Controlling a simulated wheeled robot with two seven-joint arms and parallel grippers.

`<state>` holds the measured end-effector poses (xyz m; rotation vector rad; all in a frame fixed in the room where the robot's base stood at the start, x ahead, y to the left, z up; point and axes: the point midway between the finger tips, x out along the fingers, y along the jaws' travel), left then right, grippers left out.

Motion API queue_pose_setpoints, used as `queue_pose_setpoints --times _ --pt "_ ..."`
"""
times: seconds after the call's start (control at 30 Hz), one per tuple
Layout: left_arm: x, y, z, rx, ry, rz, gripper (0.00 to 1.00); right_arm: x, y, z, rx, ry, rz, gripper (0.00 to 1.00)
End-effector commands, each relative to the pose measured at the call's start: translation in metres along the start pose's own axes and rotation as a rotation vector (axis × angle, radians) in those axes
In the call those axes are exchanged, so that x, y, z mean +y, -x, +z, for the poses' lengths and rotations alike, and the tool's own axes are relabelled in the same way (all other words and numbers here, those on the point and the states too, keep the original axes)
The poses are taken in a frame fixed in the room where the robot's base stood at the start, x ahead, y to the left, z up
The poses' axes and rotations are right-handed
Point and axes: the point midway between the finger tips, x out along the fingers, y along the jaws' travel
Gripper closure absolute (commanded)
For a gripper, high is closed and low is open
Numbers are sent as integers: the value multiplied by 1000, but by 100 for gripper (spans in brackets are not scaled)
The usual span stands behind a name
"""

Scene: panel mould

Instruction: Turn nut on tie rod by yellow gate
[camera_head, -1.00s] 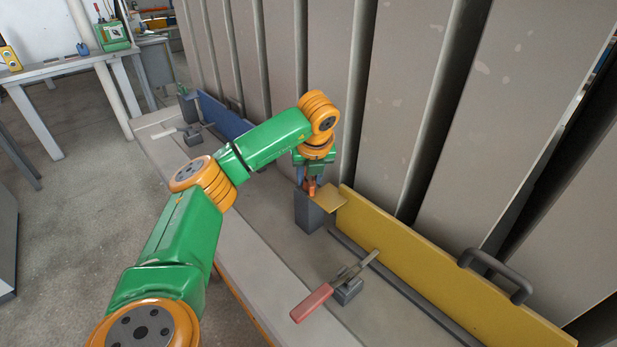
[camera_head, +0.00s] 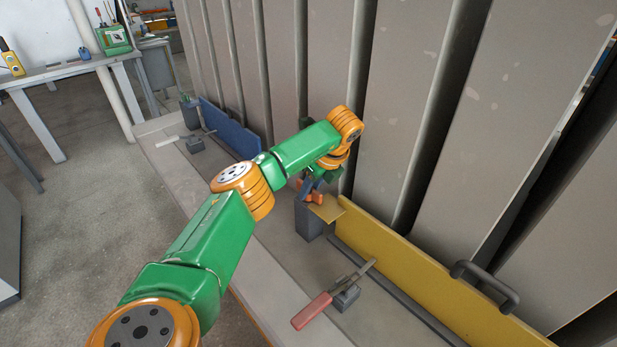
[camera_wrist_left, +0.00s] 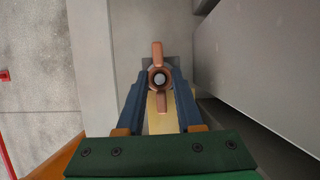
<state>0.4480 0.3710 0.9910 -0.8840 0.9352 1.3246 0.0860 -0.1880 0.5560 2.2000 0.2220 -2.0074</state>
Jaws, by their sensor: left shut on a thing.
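The copper-coloured nut (camera_wrist_left: 157,54) has two wings and a round rod end in its middle. My left gripper (camera_head: 312,190) is at the nut from above. In the left wrist view its two blue fingers (camera_wrist_left: 160,80) are closed on the nut's hub, one on each side. The wings point up and down in that view. Most of the tie rod is hidden. My right gripper is in neither view.
A clamp with a red handle (camera_head: 312,310) stands before the yellow gate, which has a dark handle (camera_head: 487,280). A blue gate (camera_head: 230,127) and a second clamp (camera_head: 194,143) lie farther back. Tall grey panels (camera_head: 420,60) stand close behind the nut.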

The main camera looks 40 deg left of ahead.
Motion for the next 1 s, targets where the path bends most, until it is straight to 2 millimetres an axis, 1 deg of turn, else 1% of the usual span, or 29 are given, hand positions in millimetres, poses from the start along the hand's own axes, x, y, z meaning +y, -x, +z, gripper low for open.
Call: queue_pose_setpoints --times 0.2,0.27,0.37,0.47,0.7,0.73,0.83,1.0 --pt "0 0 0 1 6 4 100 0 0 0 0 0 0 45" --pt "-1 3 0 3 59 27 100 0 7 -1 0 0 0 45" --pt "-1 3 0 2 194 85 100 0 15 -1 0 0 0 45" --pt "-2 0 -1 2 260 109 100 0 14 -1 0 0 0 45" --pt "-1 -1 0 1 276 116 100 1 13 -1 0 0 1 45" --pt "-1 -1 -1 1 276 115 57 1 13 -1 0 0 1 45" --pt "-2 -1 0 1 275 115 30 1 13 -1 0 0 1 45" --pt "-2 -1 0 1 275 114 30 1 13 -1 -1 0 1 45"
